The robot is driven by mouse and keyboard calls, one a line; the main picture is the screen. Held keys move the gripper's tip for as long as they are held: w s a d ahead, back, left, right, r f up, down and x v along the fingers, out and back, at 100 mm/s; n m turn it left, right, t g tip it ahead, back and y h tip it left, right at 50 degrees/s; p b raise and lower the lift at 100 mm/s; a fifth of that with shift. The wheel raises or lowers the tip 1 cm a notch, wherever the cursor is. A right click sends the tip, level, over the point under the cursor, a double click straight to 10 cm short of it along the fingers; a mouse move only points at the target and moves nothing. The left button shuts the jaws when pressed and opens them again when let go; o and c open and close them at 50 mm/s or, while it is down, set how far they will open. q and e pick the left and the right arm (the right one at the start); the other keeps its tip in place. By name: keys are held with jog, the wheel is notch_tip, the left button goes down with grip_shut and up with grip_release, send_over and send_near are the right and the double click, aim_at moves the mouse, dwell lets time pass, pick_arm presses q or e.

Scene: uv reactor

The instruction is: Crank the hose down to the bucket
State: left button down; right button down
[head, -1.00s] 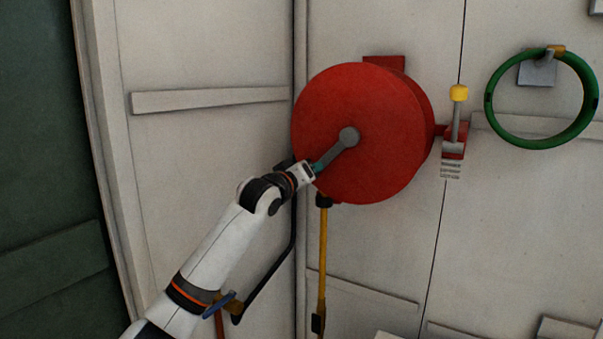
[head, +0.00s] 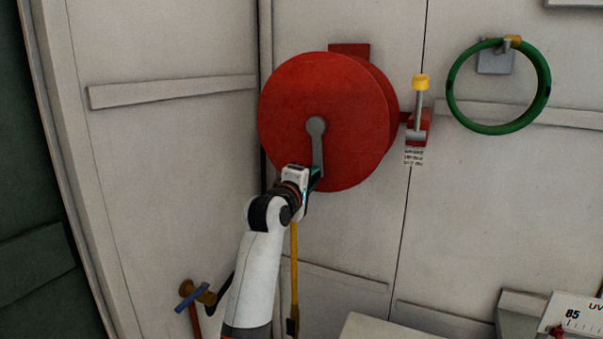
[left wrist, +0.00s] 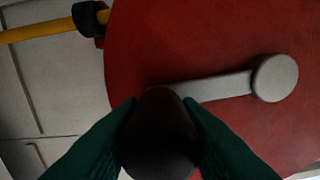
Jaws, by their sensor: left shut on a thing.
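A red hose reel (head: 350,140) is mounted on the wall in the head view. Its grey crank arm (head: 317,145) hangs almost straight down from the hub; it also shows in the left wrist view (left wrist: 215,87). My left gripper (head: 316,178) is at the crank's lower end. In the left wrist view its green fingers close on the dark crank handle (left wrist: 158,140). A yellow hose (head: 294,262) hangs from under the reel, partly behind my left arm, with a dark end piece (head: 292,327). The bucket is not in view. My right gripper is not in view.
A yellow-topped lever (head: 420,95) on a red bracket sits right of the reel. A green hose ring (head: 452,90) hangs farther right. A blue-handled valve (head: 192,298) is at lower left, and a gauge panel (head: 580,312) at lower right.

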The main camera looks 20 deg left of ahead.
pick_arm(q)
jog(key=shift+d+f+n, duration=0.15)
jog(key=shift+d+n, duration=0.35)
jog(key=shift+d, duration=0.1)
jog(key=c, duration=1.1)
grip_release()
jog(key=shift+o, duration=0.2)
jog(key=shift+s, duration=0.6)
jog(key=s+b, duration=0.3)
jog(key=s, duration=0.7)
jog(key=shift+s+a, duration=0.15)
jog(key=shift+s, duration=0.25)
